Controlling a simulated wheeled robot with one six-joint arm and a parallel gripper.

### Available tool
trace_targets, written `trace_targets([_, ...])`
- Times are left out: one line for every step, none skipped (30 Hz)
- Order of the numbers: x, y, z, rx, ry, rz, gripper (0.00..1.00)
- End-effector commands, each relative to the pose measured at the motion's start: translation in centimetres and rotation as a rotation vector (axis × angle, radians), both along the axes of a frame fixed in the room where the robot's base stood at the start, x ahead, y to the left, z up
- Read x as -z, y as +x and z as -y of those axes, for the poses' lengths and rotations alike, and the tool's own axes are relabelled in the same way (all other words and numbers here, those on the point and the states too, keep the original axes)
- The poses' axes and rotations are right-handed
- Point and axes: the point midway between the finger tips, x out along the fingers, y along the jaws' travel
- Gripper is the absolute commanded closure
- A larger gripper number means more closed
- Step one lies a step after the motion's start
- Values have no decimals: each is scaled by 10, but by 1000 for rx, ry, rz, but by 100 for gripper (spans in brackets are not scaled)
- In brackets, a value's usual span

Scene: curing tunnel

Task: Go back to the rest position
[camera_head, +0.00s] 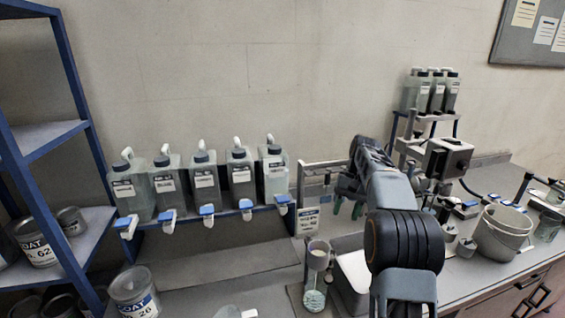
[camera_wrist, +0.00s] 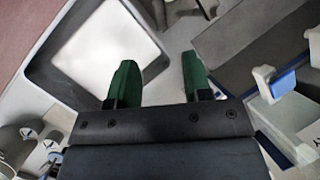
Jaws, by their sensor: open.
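My gripper (camera_head: 347,208) is raised over the bench near the back wall, to the right of the row of bottles. In the head view its green fingertips show below my dark wrist, partly hidden by my arm. In the wrist view my gripper (camera_wrist: 157,82) has its two green fingers well apart with nothing between them. Beyond the fingers in the wrist view is a pale tray (camera_wrist: 42,62) with a bright white inside. No object is held.
Several bottles (camera_head: 204,183) stand on a rack with blue-handled taps at left. A clear cylinder (camera_head: 315,285) with pale contents stands on the bench beside a pale tray (camera_head: 352,268). A grey bucket (camera_head: 502,232) is at right. A blue shelf (camera_head: 52,140) holding cans bounds the left.

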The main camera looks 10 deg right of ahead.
Motion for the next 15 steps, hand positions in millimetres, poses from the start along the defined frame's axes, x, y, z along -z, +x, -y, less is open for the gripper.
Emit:
trace_targets([-4, -3, -4, -5, -8, 13, 55])
trace_targets([-6, -6, -7, -7, -15, 24, 55])
trace_targets([-10, -10, -12, -13, -26, 43, 55])
trace_targets([-13, -15, -16, -18, -36, 59, 55])
trace_targets([-16, -20, -22, -26, -49, 79, 55])
trace_targets([-21, -29, -29, -35, -69, 110, 55])
trace_targets([-23, -37, -35, -44, -83, 136, 55])
trace_targets([-26, -45, -41, -54, -99, 166, 55])
trace_targets([-28, -57, -49, -69, -121, 203, 55])
trace_targets([-29, -67, -55, -81, -138, 234, 55])
trace_targets([-29, -77, -60, -91, -152, 263, 55])
trace_targets([-28, -90, -67, -108, -174, 304, 55])
trace_targets([-27, -101, -71, -119, -189, 333, 55])
trace_targets([-25, -111, -76, -131, -202, 363, 55])
trace_targets([-22, -124, -81, -147, -221, 400, 55])
